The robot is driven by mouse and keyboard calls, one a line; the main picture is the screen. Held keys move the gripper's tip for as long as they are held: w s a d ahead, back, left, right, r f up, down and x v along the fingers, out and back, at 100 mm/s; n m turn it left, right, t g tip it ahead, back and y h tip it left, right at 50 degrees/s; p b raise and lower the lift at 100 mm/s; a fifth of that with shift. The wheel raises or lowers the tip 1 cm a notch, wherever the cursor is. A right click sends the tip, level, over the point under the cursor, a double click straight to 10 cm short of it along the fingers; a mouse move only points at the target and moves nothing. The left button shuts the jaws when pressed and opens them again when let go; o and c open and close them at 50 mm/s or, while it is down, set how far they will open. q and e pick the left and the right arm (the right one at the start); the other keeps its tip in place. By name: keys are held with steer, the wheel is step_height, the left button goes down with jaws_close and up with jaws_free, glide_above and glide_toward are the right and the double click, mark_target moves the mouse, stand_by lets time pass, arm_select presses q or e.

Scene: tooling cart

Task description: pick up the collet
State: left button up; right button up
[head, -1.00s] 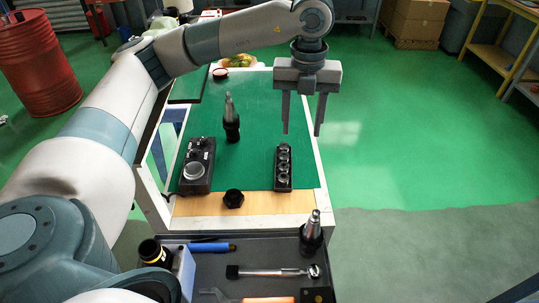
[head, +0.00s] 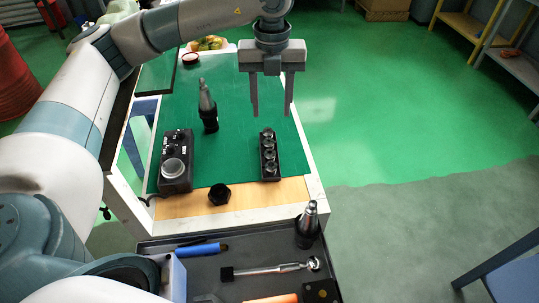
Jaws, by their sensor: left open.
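A black rack (head: 264,172) stands on the green mat and holds several small round metal pieces in a row. These look like collets (head: 268,155), but I cannot tell them apart in detail. My left gripper (head: 271,112) is open and empty, pointing down. In the head view its fingertips show just beyond the rack's far end, apart from it; their exact height is unclear. My right gripper is not in view.
A tapered tool holder (head: 208,108) stands left of the rack. A control box (head: 175,160) with a silver knob and a black nut (head: 219,194) are nearer. A dark tray (head: 205,264) in front holds tools and another tapered holder (head: 307,226).

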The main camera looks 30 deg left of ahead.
arm_select(q)
steer(key=p, duration=0.4)
glide_above(271, 154)
step_height(271, 154, down, 10)
steer(key=shift+f, duration=0.65)
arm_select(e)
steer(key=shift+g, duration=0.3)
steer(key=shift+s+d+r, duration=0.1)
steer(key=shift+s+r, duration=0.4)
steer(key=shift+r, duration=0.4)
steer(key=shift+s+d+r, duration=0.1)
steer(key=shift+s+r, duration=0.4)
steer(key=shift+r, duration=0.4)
